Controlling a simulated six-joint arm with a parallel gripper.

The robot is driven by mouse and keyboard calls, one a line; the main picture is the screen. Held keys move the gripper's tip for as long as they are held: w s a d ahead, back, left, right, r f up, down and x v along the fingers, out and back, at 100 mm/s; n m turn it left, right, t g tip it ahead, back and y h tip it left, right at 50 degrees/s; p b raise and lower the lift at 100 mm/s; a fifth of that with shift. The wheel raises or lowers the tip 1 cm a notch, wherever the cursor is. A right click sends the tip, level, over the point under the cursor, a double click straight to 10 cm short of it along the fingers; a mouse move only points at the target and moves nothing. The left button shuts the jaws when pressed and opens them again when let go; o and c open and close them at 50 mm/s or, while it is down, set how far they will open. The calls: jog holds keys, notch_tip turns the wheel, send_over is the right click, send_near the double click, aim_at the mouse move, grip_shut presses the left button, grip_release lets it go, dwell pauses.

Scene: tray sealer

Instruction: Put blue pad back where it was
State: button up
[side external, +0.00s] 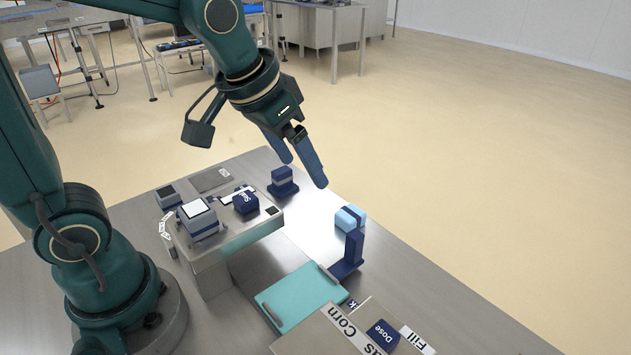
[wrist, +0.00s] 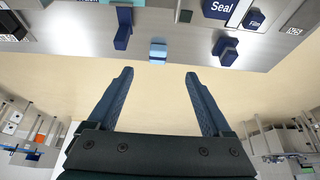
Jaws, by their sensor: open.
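A light blue block with a dark band (side external: 350,218), which looks like the blue pad, sits on the grey table near its far edge, beside a dark blue upright stand (side external: 352,254). In the wrist view the light blue block (wrist: 158,52) lies ahead between the lines of my fingers, and the stand (wrist: 123,28) is to its left. My gripper (side external: 303,170) is open and empty, raised above the table's far edge. In the wrist view my gripper (wrist: 158,75) has its fingers wide apart, clear of the block.
A second dark blue holder with a grey-banded block (side external: 283,182) stands farther back. The sealer (side external: 235,250) carries a dark blue "Seal" block (side external: 245,204) and a white-topped grey block (side external: 198,220). A teal plate (side external: 300,297) and a "Dose" block (side external: 382,336) are in front.

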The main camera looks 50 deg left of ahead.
jog(key=s, duration=1.1)
jog(key=shift+s+a+f+t, duration=0.15)
jog(key=shift+f+t, duration=0.1)
jog(key=shift+t, duration=0.05)
dwell(0.4)
